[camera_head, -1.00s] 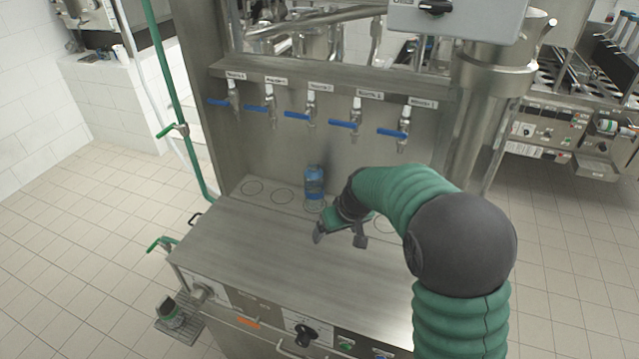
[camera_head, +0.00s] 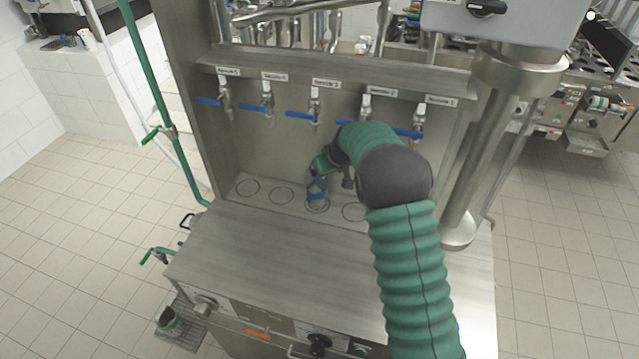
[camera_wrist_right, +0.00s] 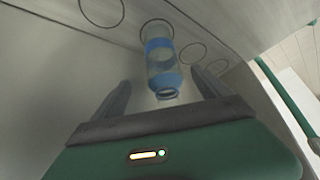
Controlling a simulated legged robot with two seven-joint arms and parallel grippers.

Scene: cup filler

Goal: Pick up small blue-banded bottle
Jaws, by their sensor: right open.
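The small bottle with blue bands (camera_head: 317,190) stands on the back ledge of the metal machine, at the middle circle mark under the taps. My right gripper (camera_head: 331,182) is at the bottle and hides part of it in the head view. In the right wrist view the clear bottle (camera_wrist_right: 161,62) shows its blue bands and its open mouth toward me. The right gripper's fingers (camera_wrist_right: 165,92) are spread, one to each side of the bottle's mouth end. I cannot tell whether either finger touches it. My left gripper is not in view.
A row of taps with blue levers (camera_head: 304,115) hangs above the ledge (camera_head: 265,190), which has several circle marks. The steel worktop (camera_head: 270,250) in front is clear. A vertical steel pipe (camera_head: 480,160) stands to the right.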

